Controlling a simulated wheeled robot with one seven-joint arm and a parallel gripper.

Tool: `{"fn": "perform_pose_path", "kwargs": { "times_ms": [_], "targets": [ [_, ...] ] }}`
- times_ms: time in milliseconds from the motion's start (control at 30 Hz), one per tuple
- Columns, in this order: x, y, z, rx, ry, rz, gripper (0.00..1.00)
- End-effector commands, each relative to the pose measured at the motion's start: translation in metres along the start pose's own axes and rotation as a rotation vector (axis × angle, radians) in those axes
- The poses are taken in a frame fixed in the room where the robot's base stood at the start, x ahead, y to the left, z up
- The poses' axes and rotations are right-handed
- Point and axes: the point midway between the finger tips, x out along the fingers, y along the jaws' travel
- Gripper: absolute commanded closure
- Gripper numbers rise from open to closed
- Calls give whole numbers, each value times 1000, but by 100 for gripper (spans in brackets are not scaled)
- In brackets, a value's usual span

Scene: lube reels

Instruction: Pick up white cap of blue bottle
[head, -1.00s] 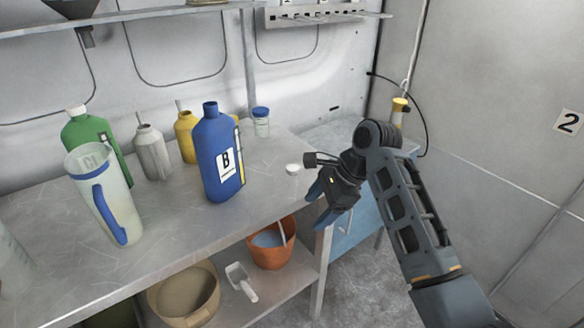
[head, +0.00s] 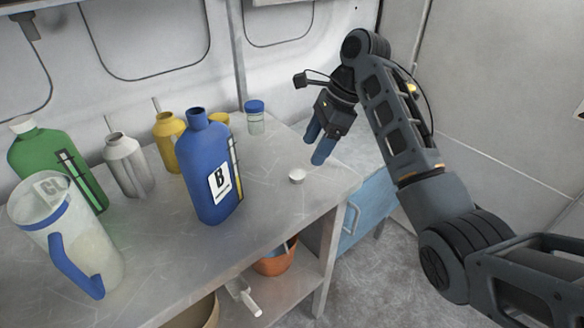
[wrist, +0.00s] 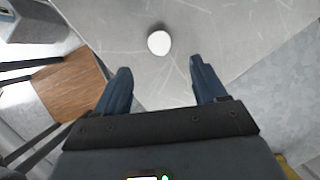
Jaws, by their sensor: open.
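The white cap (head: 297,175) lies on the metal table near its right front edge, to the right of the blue bottle (head: 208,165). The bottle stands upright with its neck uncapped and a "B" label on its side. In the wrist view the cap (wrist: 159,42) shows beyond the fingertips, roughly midway between them. My gripper (head: 317,146) is open and empty, fingers pointing down, above the table and slightly right of the cap in the head view. The fingers (wrist: 162,78) do not touch the cap.
A green bottle (head: 50,160), a clear jug with blue handle (head: 62,235), a grey bottle (head: 124,165) and a yellow bottle (head: 169,140) stand left. A small blue-lidded jar (head: 255,118) stands behind. The table (head: 270,215) is bare around the cap.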

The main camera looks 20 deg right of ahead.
Motion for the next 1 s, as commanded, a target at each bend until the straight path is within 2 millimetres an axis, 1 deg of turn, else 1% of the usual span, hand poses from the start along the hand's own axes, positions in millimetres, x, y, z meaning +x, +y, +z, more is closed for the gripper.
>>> {"fn": "perform_pose_path", "kwargs": {
  "times_ms": [33,100,300,500,600,700,900,1000],
  "targets": [
    [8,1,0,-1,0,2,29],
    [16,1,0,-1,0,2,29],
    [32,0,1,-1,0,2,29],
    [62,0,2,0,1,4,29],
    [71,0,3,-1,1,2,29],
    [75,0,3,-1,0,0,29],
    [76,0,3,-1,0,0,29],
    [76,0,3,-1,0,0,38]
  ]
}}
